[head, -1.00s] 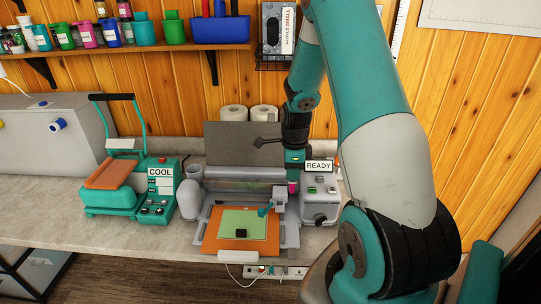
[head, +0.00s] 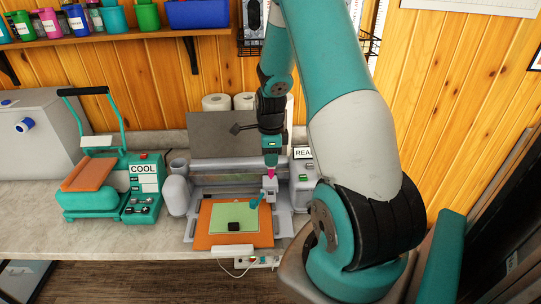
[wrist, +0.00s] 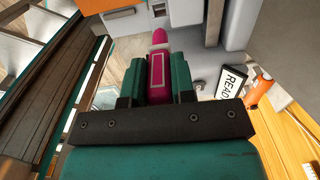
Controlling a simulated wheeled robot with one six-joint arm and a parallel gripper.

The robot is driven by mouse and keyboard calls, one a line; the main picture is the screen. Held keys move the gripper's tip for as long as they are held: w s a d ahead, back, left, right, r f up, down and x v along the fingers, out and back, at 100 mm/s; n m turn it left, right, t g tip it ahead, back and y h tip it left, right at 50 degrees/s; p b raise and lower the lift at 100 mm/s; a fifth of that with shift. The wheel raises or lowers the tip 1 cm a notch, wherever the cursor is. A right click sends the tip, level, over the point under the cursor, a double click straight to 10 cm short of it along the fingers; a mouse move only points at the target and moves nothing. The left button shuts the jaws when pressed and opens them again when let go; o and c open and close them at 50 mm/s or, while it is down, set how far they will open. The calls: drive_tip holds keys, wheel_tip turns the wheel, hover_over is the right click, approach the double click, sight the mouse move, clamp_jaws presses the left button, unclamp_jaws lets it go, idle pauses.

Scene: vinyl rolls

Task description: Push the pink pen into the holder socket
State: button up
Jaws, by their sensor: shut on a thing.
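The pink pen (head: 270,172) is upright in my gripper (head: 270,161), over the front of the grey cutting machine (head: 225,178). In the wrist view the pink pen (wrist: 160,68) lies between the two teal fingers of my gripper (wrist: 158,75), its rounded end sticking out past them. A pale carriage block (head: 270,187), where the holder socket seems to be, is directly below the pen. I cannot make out the socket opening, nor whether the pen tip touches it. A teal tool (head: 257,200) leans at the block's left side.
A green sheet on an orange mat (head: 208,238) lies in front of the machine, with a black block (head: 234,226) on it. A teal heat press (head: 97,185) stands left. A grey box with a READY sign (head: 302,153) is close on the right.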

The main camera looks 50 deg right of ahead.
sight(270, 177)
drive_tip(key=shift+f+b, duration=1.8)
drive_tip(key=shift+f, duration=0.9)
drive_tip(key=shift+f+b, duration=1)
drive_tip(key=shift+f, duration=0.6)
idle(0.4)
drive_tip(key=shift+f, duration=0.35)
drive_tip(key=shift+f+b, duration=0.65)
idle(0.4)
drive_tip(key=shift+s+a+f, duration=0.1)
drive_tip(key=shift+a+f, duration=0.05)
drive_tip(key=shift+f, duration=0.35)
clamp_jaws()
idle(0.7)
drive_tip(key=o, duration=1)
unclamp_jaws()
